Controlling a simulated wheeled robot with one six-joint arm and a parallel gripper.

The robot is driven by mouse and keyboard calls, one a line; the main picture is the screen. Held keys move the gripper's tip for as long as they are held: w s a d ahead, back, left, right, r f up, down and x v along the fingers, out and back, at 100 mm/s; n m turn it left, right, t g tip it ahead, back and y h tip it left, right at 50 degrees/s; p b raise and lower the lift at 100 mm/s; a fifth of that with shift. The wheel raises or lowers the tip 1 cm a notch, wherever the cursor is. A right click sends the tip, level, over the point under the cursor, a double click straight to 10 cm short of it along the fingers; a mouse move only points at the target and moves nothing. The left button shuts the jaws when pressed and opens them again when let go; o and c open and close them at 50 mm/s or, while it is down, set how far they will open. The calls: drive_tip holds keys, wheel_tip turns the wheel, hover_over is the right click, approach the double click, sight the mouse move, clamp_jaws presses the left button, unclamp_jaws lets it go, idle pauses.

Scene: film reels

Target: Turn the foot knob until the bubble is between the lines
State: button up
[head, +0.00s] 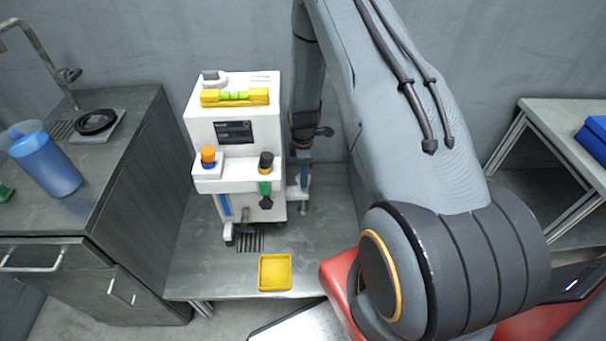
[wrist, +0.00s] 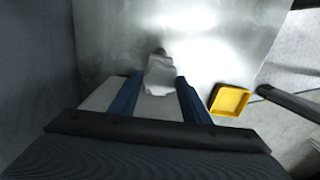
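A white machine (head: 250,140) stands on the metal bench. On its top lies a yellow spirit level (head: 207,99) with a bright green vial (head: 234,96). The bubble is too small to make out against the lines. My gripper (head: 301,183) points down at the machine's lower right side, low over the bench and partly hidden. In the wrist view its two blue fingers (wrist: 159,88) stand apart, with a pale lobed knob (wrist: 159,72), seemingly the foot knob, between their tips. I cannot tell whether they press on it.
A yellow tray (head: 275,288) sits on the bench (head: 200,274) in front of the machine; it also shows in the wrist view (wrist: 230,100). An orange-topped knob (head: 208,156) and a dark knob (head: 266,161) stand on the machine's front ledge. The grey wall is close behind.

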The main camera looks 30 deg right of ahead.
drive_tip(key=shift+m, duration=0.3)
drive_tip(key=m+b, duration=0.1)
drive_tip(key=m, duration=0.2)
drive_tip(key=shift+m+b, duration=0.3)
drive_tip(key=shift+m, duration=1.5)
drive_tip(key=o, duration=1.1)
drive_tip(key=shift+d, duration=0.1)
drive_tip(key=shift+c, duration=0.2)
drive_tip(key=shift+r+b, duration=0.45)
drive_tip(key=shift+r, duration=3.45)
